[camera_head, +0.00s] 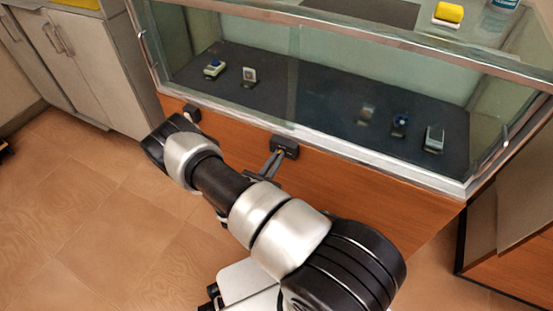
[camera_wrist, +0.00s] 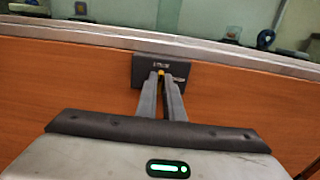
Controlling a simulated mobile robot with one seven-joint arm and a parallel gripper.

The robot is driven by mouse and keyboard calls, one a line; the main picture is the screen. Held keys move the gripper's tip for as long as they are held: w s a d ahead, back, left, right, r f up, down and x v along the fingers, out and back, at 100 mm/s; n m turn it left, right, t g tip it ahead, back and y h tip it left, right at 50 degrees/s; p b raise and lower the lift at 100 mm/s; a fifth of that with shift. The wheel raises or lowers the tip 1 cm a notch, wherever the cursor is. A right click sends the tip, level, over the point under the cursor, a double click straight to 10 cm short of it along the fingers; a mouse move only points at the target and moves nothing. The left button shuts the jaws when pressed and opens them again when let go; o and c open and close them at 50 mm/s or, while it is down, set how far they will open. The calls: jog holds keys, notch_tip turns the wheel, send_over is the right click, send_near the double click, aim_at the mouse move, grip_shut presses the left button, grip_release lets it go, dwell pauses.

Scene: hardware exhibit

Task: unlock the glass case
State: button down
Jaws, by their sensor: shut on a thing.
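The glass case (camera_head: 315,136) stands in front of me, with a wooden panel below its glass and several small items on a dark shelf inside. A dark lock block (camera_head: 285,147) is fixed to the panel just under the metal rail; it also shows in the wrist view (camera_wrist: 150,66). My gripper (camera_head: 277,155) reaches to this block. In the wrist view its fingertips (camera_wrist: 162,76) are shut on a small yellow thing, perhaps a key, right at the block's face. The fingers hide most of it, and I cannot tell how far it sits in the block.
A second dark block (camera_head: 191,112) is on the panel to the left. A yellow object (camera_head: 448,13) and a blue-labelled bottle (camera_head: 505,4) stand on the case top. Grey cabinets (camera_head: 85,60) are at the left. The tiled floor (camera_head: 100,215) at the left is clear.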

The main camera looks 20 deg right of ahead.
jog(key=shift+m, duration=0.3)
jog(key=shift+s+f+m+p, duration=0.1)
jog(key=shift+m+p, duration=1)
jog(key=shift+m, duration=3.2)
jog(key=shift+s+f+m+p, duration=0.1)
jog(key=shift+m+p, duration=1)
jog(key=shift+m, duration=3.2)
jog(key=c, duration=1.9)
grip_release()
jog(key=shift+o, duration=0.2)
jog(key=p+v, duration=0.1)
jog(key=v, duration=1.6)
jog(key=shift+p, duration=0.35)
jog(key=shift+s+a, duration=0.1)
